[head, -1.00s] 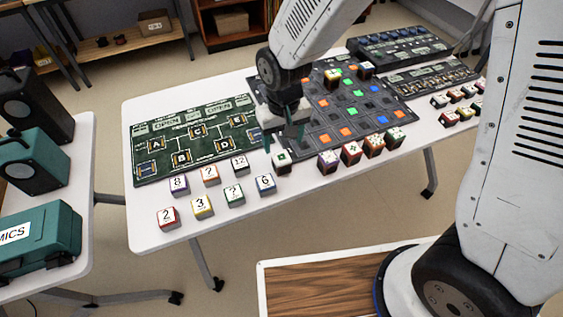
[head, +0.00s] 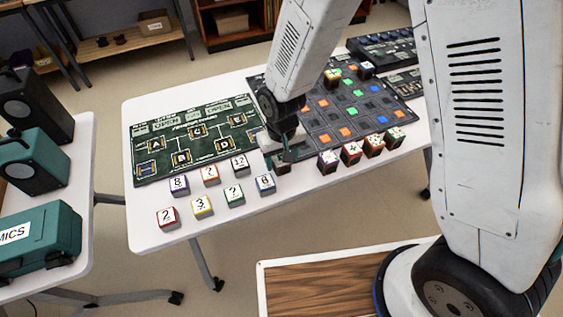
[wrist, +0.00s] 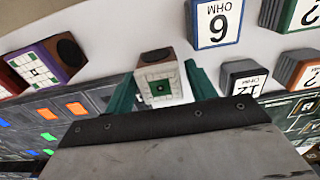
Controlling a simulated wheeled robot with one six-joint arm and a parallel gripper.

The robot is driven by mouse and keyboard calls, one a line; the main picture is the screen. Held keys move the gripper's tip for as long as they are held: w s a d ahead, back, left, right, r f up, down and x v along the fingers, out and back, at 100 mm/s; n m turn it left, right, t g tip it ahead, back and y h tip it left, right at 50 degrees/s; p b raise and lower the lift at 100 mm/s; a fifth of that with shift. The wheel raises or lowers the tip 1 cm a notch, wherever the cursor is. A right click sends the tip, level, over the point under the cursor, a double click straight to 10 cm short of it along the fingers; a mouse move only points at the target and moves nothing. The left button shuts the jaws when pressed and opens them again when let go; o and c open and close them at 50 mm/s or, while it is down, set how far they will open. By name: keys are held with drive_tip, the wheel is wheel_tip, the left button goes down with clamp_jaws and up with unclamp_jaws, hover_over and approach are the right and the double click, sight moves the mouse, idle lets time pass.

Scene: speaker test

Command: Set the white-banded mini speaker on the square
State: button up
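A small cube-shaped speaker (wrist: 158,82) shows in the wrist view, with a pale, white-edged top with a green square, and a brown side with a dark round cone. It appears to be the white-banded one. It stands on the white table, and in the head view it is mostly hidden under my gripper. My gripper (wrist: 160,88) is low over it, its green fingers on either side, looking open with narrow gaps. The dark grid mat (head: 322,125) bears orange, green and blue squares; I cannot tell which square is meant.
A purple-banded speaker (head: 328,162), a red-banded one (head: 351,153) and others stand in a row to the right. Several numbered blocks, including the blue 6 block (head: 265,184), stand to the left. A green circuit mat (head: 195,140) lies behind them. The table's front edge is near.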

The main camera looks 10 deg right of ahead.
drive_tip(key=c, duration=0.8)
drive_tip(key=shift+r, duration=0.1)
drive_tip(key=shift+c, duration=0.2)
